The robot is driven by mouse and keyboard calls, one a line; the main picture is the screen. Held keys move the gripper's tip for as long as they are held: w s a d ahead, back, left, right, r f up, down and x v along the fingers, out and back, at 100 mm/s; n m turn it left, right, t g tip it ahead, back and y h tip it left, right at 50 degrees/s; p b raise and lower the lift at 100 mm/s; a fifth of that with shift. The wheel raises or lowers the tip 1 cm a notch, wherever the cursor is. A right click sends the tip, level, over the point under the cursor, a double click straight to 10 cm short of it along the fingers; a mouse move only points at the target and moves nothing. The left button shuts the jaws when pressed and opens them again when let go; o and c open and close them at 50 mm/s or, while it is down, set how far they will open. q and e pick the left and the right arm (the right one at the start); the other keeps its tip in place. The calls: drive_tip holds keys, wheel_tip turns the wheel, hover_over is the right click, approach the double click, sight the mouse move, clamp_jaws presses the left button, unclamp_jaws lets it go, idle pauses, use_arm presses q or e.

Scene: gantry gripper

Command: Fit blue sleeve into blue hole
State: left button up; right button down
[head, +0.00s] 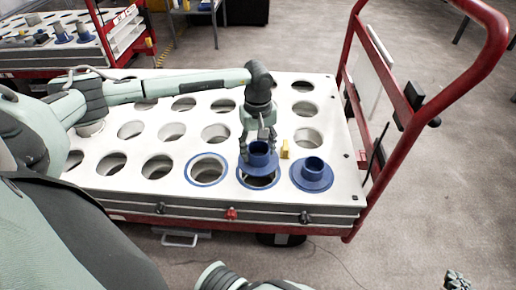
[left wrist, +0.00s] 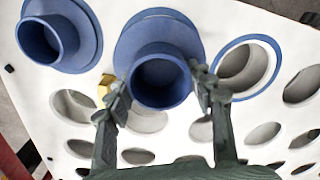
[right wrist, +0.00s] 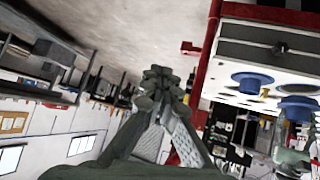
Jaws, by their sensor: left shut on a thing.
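My left gripper (head: 262,138) is shut on a blue flanged sleeve (head: 262,160), its fingers on either side of the upright tube. The held sleeve also shows in the left wrist view (left wrist: 160,94). It is over the back part of a blue-rimmed hole (head: 258,186), whose dark front opening still shows. I cannot tell if its flange touches the plate. Another blue sleeve (head: 311,171) sits upright on the plate to the right. An empty blue-rimmed hole (head: 208,169) is to the left. My right gripper (right wrist: 160,84) is empty, fingertips together, away from the cart.
The white plate (head: 345,190) has rows of open holes and rests on a red cart with a tall handle (head: 395,130) at right. A small yellow block (head: 285,149) stands close beside my left gripper. Another cart (head: 70,48) with sleeves is at back left.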

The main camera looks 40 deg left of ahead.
sight(258, 162)
use_arm(q)
drive_tip(key=shift+f+b, duration=0.35)
drive_tip(key=shift+f, duration=0.15)
drive_tip(key=shift+f+b, duration=0.4)
drive_tip(key=shift+f, duration=0.15)
use_arm(e)
drive_tip(key=w+a+r+t+y, duration=0.2)
drive_tip(key=w+a+r+t, duration=0.1)
drive_tip(key=a+r+t, duration=0.1)
drive_tip(key=shift+w+a+r+n, duration=0.3)
drive_tip(key=shift+a+r, duration=0.5)
drive_tip(key=shift+r, duration=0.5)
use_arm(q)
drive_tip(key=shift+b, duration=0.4)
use_arm(e)
drive_tip(key=shift+f, duration=0.35)
